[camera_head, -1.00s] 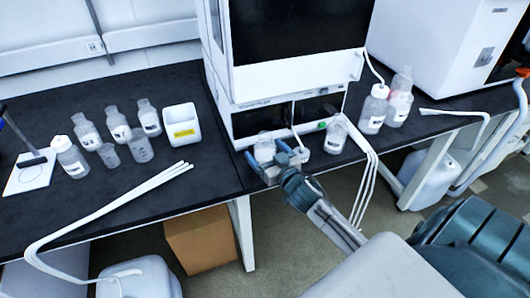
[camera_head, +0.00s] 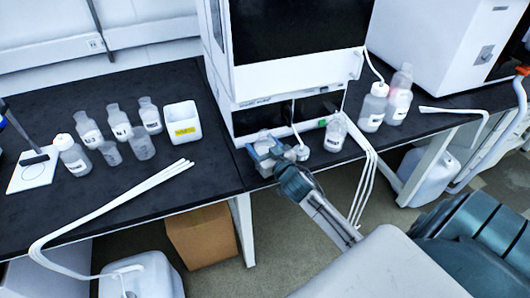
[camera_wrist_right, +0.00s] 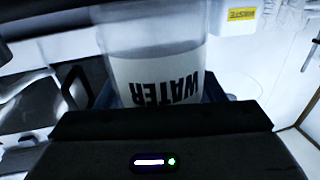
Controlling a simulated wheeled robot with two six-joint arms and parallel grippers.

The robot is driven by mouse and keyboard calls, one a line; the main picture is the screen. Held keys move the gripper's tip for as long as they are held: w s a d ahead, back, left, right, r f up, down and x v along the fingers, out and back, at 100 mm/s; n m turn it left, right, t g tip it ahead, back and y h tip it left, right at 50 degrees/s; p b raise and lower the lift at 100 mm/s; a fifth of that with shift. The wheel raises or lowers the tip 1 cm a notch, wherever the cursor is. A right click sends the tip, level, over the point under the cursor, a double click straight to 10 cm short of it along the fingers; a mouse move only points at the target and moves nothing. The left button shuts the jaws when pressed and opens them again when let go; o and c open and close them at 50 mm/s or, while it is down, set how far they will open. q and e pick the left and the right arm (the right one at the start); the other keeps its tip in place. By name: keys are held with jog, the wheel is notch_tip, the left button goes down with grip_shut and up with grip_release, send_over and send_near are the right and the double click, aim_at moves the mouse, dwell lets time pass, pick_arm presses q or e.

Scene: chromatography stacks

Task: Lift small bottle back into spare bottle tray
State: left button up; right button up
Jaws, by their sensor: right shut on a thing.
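A clear small bottle (camera_head: 264,140) stands at the front of the bench, before the open lower bay of the instrument stack. My right gripper (camera_head: 266,158) is shut on this bottle. In the right wrist view the bottle (camera_wrist_right: 155,50) fills the space between the fingers, and its white label reads WATER, upside down. I cannot tell whether its base touches the bench. I cannot make out a spare bottle tray for certain. My left gripper is not in view.
A white-capped bottle (camera_head: 303,152) and another bottle (camera_head: 335,134) stand just right of the gripper. The white instrument stack (camera_head: 285,75) rises behind. Several bottles stand at left beside a white bin (camera_head: 182,118) with a yellow label. White tubes (camera_head: 368,175) hang over the edge.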

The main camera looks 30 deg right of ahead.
aim_at(265, 145)
jog(key=shift+r, duration=0.5)
jog(key=shift+s+a+r, duration=0.15)
jog(key=shift+s+r, duration=0.05)
jog(key=shift+r, duration=0.4)
jog(key=shift+s+a+r, duration=0.1)
jog(key=shift+s+r, duration=0.05)
jog(key=shift+r, duration=0.45)
jog(key=shift+s+a+b, duration=0.3)
jog(key=shift+s+a, duration=0.1)
jog(key=shift+s, duration=0.35)
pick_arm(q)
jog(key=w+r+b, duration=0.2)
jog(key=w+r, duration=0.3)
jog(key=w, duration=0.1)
pick_arm(e)
jog(key=s+a+r, duration=0.2)
jog(key=s+a, duration=0.5)
jog(key=s, duration=0.5)
pick_arm(q)
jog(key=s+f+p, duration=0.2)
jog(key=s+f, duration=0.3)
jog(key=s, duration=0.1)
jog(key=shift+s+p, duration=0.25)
jog(key=shift+p, duration=0.15)
pick_arm(e)
jog(key=a, duration=0.7)
jog(key=shift+a+f+y, duration=0.15)
jog(key=shift+f+y, duration=0.1)
jog(key=shift+y, duration=0.05)
